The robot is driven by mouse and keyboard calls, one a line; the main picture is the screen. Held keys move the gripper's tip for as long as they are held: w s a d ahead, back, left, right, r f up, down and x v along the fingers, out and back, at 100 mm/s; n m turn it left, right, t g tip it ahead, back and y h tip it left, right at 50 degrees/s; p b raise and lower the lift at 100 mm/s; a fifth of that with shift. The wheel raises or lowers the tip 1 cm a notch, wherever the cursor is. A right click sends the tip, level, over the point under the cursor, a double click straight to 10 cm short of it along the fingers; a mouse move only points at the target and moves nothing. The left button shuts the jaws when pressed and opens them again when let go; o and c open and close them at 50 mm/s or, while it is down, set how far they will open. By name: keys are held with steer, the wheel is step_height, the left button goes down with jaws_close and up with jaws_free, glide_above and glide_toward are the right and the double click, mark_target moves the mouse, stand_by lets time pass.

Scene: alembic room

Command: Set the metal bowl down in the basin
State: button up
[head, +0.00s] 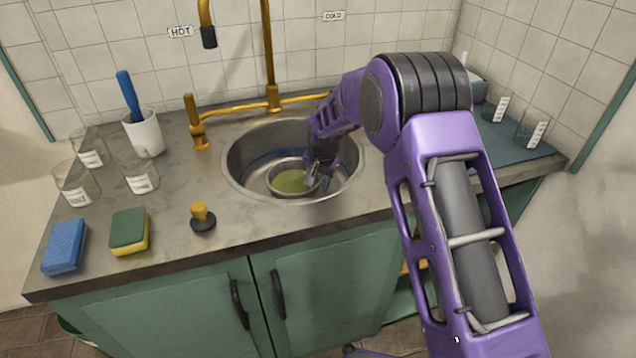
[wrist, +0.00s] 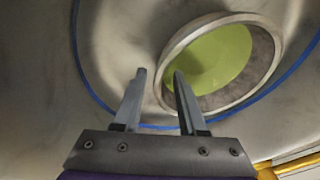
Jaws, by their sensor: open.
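The metal bowl (head: 270,182) is inside the round metal basin (head: 237,160), with a yellow-green content showing in it. In the wrist view the bowl (wrist: 262,65) shows its grey rim and green inside, right of centre. My gripper (head: 318,178) reaches down into the basin at the bowl's right side. In the wrist view my gripper (wrist: 160,73) is open. Its right finger overlaps the bowl's inside and its left finger is outside the rim. I cannot tell whether either finger touches the rim. The bowl's underside is hidden.
A brass tap (head: 268,60) and pipe stand behind the basin. More glassware (head: 531,131) stands at right.

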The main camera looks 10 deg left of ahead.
steer(key=p+v, duration=0.1)
steer(key=v, duration=1.1)
